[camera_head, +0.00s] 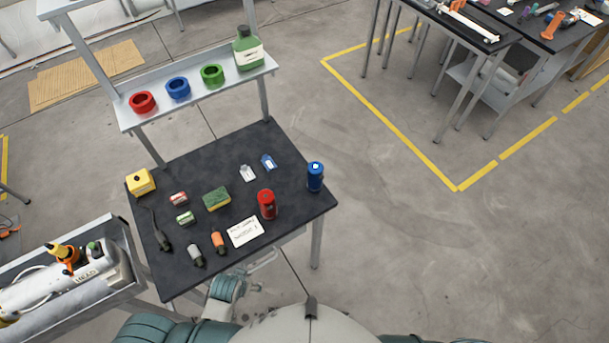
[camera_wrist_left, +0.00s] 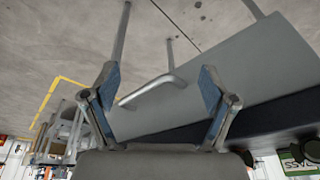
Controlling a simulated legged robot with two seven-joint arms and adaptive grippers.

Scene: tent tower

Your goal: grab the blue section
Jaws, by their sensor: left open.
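A blue cylinder (camera_head: 315,177) stands upright at the right edge of the black tabletop (camera_head: 290,218) in the head view. A red cylinder (camera_head: 267,204) stands to its left. A blue ring-shaped piece (camera_head: 178,88) sits on the raised shelf between a red ring (camera_head: 142,102) and a green ring (camera_head: 212,75). I cannot tell which blue thing is the section. My left gripper (camera_head: 264,264) is low at the table's front edge, apart from these pieces. In the left wrist view its fingers (camera_wrist_left: 160,80) are spread and empty, with a grey panel and metal handle (camera_wrist_left: 152,88) beyond. My right gripper is out of view.
Small bottles, a sponge (camera_head: 216,199), a yellow box (camera_head: 140,181) and a white card (camera_head: 245,232) crowd the tabletop. A green bottle (camera_head: 248,48) stands at the shelf's right end. A grey cart (camera_head: 75,290) stands left. The floor right of the table is clear.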

